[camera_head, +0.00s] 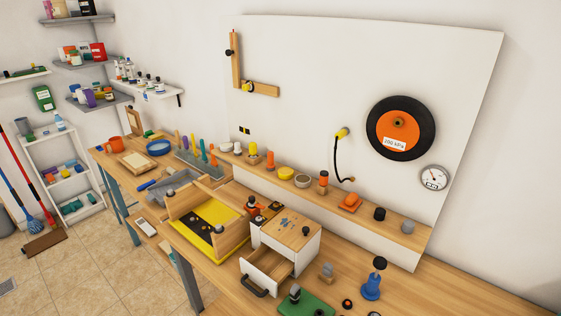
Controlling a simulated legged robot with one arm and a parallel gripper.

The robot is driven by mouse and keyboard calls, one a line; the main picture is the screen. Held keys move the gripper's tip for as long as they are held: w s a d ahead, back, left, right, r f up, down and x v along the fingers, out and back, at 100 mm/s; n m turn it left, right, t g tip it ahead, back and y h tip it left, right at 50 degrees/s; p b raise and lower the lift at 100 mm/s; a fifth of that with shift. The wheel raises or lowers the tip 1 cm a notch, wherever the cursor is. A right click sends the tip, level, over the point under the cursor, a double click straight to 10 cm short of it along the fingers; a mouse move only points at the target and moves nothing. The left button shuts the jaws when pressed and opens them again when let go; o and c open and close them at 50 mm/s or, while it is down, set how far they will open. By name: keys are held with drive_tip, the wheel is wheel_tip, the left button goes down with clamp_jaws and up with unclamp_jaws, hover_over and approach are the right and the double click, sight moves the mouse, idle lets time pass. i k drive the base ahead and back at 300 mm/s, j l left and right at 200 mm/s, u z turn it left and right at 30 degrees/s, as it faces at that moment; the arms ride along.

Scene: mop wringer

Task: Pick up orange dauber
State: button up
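Several small orange things show in the head view, and I cannot tell for sure which is the dauber. An upright orange piece (270,161) stands on the wooden ledge. A wood-coloured piece with an orange band (323,182) stands farther right on it. A flat orange block with a knob (350,203) lies right of that. A small orange and dark item (253,205) is at the yellow-lined wooden box, beside the white cabinet. My gripper is not in view.
The white cabinet (304,252) has its drawer (268,270) pulled open. A white board (310,90) stands behind, with a black and orange disc (400,128). Tiled floor at left is partly clear.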

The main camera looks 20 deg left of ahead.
sight(271, 166)
drive_tip(key=i+j+z, duration=0.15)
drive_tip(key=j, duration=0.35)
drive_tip(key=j+z, duration=0.15)
drive_tip(key=j, duration=0.35)
drive_tip(key=i+j+z, duration=0.15)
drive_tip(key=j, duration=0.35)
